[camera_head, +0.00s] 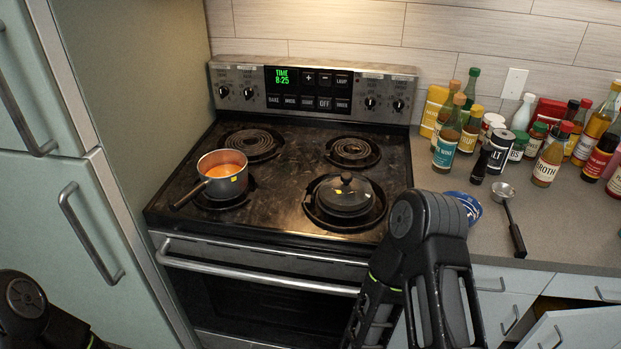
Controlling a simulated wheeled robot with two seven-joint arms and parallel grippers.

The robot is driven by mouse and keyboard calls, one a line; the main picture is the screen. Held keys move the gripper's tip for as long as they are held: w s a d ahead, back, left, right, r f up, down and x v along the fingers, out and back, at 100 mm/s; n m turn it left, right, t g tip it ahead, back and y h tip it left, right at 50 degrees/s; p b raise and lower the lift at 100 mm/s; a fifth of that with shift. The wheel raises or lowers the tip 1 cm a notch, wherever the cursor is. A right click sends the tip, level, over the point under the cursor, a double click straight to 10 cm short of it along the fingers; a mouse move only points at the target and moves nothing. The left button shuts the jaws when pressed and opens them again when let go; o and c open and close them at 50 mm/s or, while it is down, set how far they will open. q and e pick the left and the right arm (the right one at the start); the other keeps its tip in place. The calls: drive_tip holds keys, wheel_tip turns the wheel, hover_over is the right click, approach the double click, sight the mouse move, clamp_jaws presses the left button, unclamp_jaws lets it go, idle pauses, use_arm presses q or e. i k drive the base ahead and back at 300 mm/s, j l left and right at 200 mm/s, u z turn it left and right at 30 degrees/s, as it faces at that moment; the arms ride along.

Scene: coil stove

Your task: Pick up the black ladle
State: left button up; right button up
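The black ladle lies on the grey counter to the right of the stove. Its round metal bowl (503,191) is toward the back, and its black handle (517,238) points toward the counter's front edge. Nothing covers it. Links of my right arm rise in front of the stove's right side, to the left of the ladle and apart from it. Part of my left arm shows in the bottom left corner. Neither gripper's fingers show in the view.
Several bottles and jars (553,155) crowd the counter behind the ladle. A blue-and-white bowl (467,205) sits to its left, partly hidden by my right arm. The stove holds an orange-filled saucepan (222,184) and a lidded pot (345,195). A cabinet door (575,330) below stands open.

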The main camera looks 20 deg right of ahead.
sight(502, 193)
drive_tip(key=z, duration=1.55)
drive_tip(key=u, duration=0.55)
drive_tip(key=l+u, duration=0.8)
drive_tip(key=k+l+u, duration=0.1)
drive_tip(key=l+u, duration=0.3)
drive_tip(key=k+l, duration=0.1)
drive_tip(key=l, duration=0.2)
drive_tip(key=k+l, duration=0.1)
drive_tip(key=l, duration=0.25)
drive_tip(key=k+l+u, duration=0.1)
drive_tip(key=l, duration=0.2)
drive_tip(key=k+l, duration=0.1)
drive_tip(key=l, duration=0.2)
